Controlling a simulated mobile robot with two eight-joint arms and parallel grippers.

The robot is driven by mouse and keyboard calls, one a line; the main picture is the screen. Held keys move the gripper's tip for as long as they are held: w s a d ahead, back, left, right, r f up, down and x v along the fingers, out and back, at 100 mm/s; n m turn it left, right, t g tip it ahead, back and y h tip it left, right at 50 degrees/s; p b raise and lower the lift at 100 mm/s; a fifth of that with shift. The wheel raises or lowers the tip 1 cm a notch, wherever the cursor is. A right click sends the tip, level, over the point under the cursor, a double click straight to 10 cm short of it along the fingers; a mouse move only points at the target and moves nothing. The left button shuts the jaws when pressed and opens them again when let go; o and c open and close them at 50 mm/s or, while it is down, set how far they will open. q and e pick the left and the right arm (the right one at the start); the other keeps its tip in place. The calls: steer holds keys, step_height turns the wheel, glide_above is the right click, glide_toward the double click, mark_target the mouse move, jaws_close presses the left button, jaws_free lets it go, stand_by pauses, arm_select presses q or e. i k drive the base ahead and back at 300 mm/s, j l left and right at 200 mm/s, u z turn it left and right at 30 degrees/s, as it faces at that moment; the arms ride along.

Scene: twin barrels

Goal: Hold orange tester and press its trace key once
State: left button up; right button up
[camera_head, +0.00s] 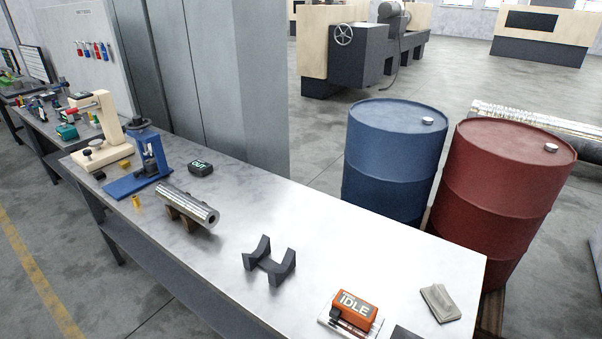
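The orange tester (355,306) sits near the front right of the grey workbench (300,210), in a light-coloured holder or base (334,326). Its top carries a light label that reads "IDLE". A small dark part shows at its lower left side. I cannot make out which part is the trace key. Neither of my grippers is in view.
A grey folded cloth or pad (440,303) lies right of the tester. A dark cradle (269,262) and a metal cylinder (188,206) on a brown support lie to the left. A dark box (200,168) reads "OUT". Blue (392,160) and red (502,185) barrels stand behind the bench.

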mark_target(335, 312)
steer(key=k+l+u, duration=0.15)
steer(key=l+u, duration=0.15)
steer(key=l, duration=0.2)
steer(key=k+l+u, duration=0.25)
steer(key=l, duration=0.2)
steer(key=k+l+u, duration=0.3)
steer(key=i+l, duration=0.05)
steer(key=l, duration=0.05)
